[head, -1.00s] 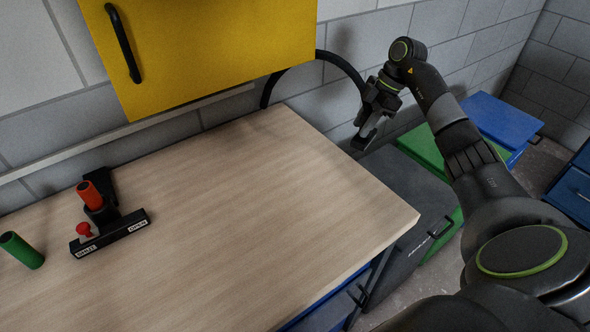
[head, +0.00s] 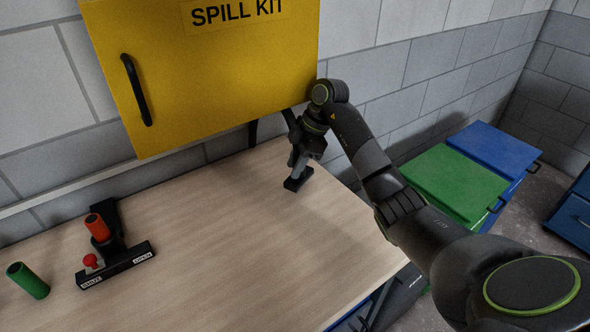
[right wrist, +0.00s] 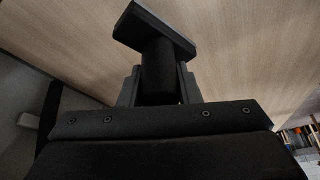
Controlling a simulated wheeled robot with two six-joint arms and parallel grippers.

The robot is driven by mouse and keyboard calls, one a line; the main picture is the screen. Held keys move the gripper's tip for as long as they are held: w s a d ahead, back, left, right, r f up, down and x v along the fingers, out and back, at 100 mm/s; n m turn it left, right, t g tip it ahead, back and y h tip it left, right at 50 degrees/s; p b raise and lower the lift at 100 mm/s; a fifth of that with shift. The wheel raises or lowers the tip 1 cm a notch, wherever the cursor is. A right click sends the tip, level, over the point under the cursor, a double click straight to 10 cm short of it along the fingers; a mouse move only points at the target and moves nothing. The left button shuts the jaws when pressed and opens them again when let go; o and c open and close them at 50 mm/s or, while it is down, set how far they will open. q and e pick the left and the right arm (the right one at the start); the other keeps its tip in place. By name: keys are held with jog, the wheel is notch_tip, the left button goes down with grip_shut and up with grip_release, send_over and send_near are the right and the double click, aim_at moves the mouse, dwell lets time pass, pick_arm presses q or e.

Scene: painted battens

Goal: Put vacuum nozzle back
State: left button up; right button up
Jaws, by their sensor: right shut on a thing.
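My right gripper (head: 300,166) is shut on the vacuum nozzle (head: 297,182), a black piece with a wide flat foot. The nozzle is over the back right part of the wooden bench top (head: 240,230), its foot pointing down. I cannot tell whether it touches the bench. In the right wrist view the nozzle's round neck (right wrist: 158,75) sits between the fingers, with the flat foot beyond them. My left gripper is not in view.
The yellow spill kit cabinet (head: 210,70) hangs above the bench's back. On the left stand a black fixture (head: 120,258) marked SHUT and OPEN, with a red grip and red knob, and a green cylinder (head: 28,280). Green (head: 450,180) and blue (head: 490,150) bins stand right. The bench's middle is clear.

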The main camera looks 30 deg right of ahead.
jog(key=shift+a, duration=0.15)
jog(key=shift+f, duration=0.35)
notch_tip(320, 180, down, 2)
jog(key=shift+f+p, duration=0.15)
jog(key=shift+p, duration=0.45)
jog(key=shift+f, duration=0.3)
jog(key=o, duration=0.9)
jog(key=shift+f, duration=0.15)
jog(key=shift+o, duration=0.2)
